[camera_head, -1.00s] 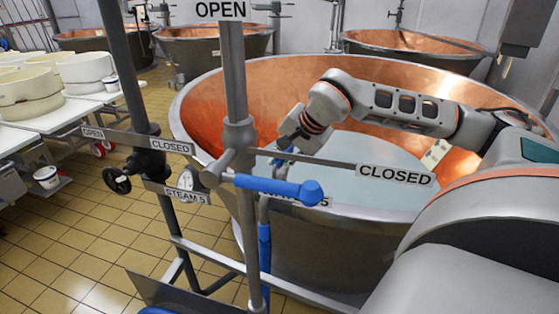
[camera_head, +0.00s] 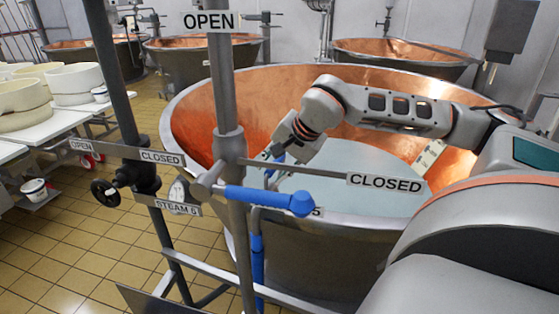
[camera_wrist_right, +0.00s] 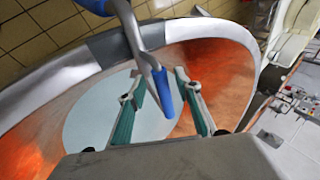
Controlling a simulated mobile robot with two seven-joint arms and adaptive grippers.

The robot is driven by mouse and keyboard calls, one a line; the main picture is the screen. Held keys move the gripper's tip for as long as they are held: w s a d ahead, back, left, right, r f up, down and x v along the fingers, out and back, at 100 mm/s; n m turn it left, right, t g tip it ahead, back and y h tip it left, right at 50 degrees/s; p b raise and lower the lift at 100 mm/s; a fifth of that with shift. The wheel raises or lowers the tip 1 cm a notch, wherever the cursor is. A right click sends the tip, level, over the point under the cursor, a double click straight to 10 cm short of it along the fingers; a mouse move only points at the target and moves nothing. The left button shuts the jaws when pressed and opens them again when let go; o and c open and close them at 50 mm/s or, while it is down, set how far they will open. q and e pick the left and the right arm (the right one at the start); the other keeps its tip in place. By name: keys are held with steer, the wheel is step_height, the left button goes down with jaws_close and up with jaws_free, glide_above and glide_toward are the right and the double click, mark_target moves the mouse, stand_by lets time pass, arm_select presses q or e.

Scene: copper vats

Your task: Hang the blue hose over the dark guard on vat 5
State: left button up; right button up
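The blue hose (camera_head: 257,268) runs up the outside of vat 5 (camera_head: 330,258). In the right wrist view, its grey metal bend (camera_wrist_right: 134,32) crosses the rim at the dark guard (camera_wrist_right: 106,47), with one blue part (camera_wrist_right: 95,5) outside and a blue end (camera_wrist_right: 163,92) over the inside. Whether the bend rests on the guard is unclear. My right gripper (camera_head: 276,156) is above the vat, just inside the near rim. In the right wrist view its fingers (camera_wrist_right: 158,72) are apart, one each side of the blue end, with gaps. My left gripper is not in view.
A grey upright pipe with a blue valve handle (camera_head: 268,199) and a CLOSED sign (camera_head: 384,183) stands in front of the vat. Another pipe with a black handwheel (camera_head: 105,192) is left of it. White tables (camera_head: 42,132) with tubs stand at left. Tiled floor lies between.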

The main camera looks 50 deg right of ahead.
steer(key=v, duration=0.6)
steer(key=shift+r, duration=0.15)
